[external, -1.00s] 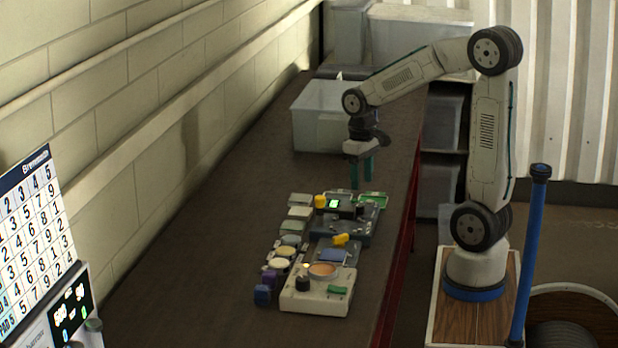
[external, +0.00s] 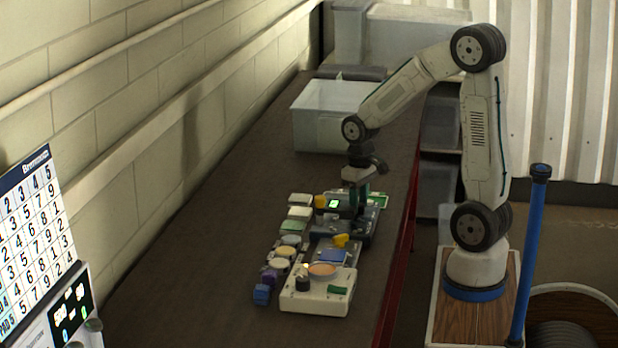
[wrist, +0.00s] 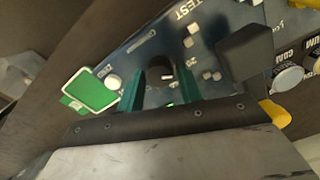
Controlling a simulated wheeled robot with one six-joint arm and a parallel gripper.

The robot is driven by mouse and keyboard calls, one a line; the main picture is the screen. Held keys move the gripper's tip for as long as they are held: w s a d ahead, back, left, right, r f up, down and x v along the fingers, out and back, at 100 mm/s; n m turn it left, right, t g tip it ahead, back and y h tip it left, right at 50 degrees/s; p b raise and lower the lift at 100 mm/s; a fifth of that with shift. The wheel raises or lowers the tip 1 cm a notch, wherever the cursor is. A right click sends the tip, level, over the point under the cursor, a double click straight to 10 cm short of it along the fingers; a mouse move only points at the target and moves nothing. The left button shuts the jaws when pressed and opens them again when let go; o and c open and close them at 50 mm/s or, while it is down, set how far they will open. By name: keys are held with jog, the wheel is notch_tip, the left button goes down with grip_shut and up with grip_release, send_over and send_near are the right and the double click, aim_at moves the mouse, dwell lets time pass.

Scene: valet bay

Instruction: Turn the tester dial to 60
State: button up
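The tester (external: 372,222) is a dark blue-grey box on the bench, with a small lit green display (external: 334,203). Its printed face (wrist: 150,40) with "TEST" lettering shows in the wrist view. My gripper (external: 362,194) points down over the tester and hides the dial in the external view. In the wrist view the dark round dial (wrist: 158,73) sits between the two green fingers of my gripper (wrist: 162,80). The fingers stand apart on either side of it; I cannot see them pressing on it. A "20" mark shows beside the dial. The dial's setting is not readable.
A green card (wrist: 91,90) lies beside the tester. A black block (wrist: 245,54) rises from the tester close to my gripper. A cream device (external: 318,300) with an orange disc stands nearer, small pots line the left, and a clear bin (external: 322,130) stands behind.

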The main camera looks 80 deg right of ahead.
jog(key=c, duration=0.5)
jog(key=shift+m, duration=0.3)
jog(key=m, duration=1.1)
dwell(0.5)
jog(key=o, duration=1)
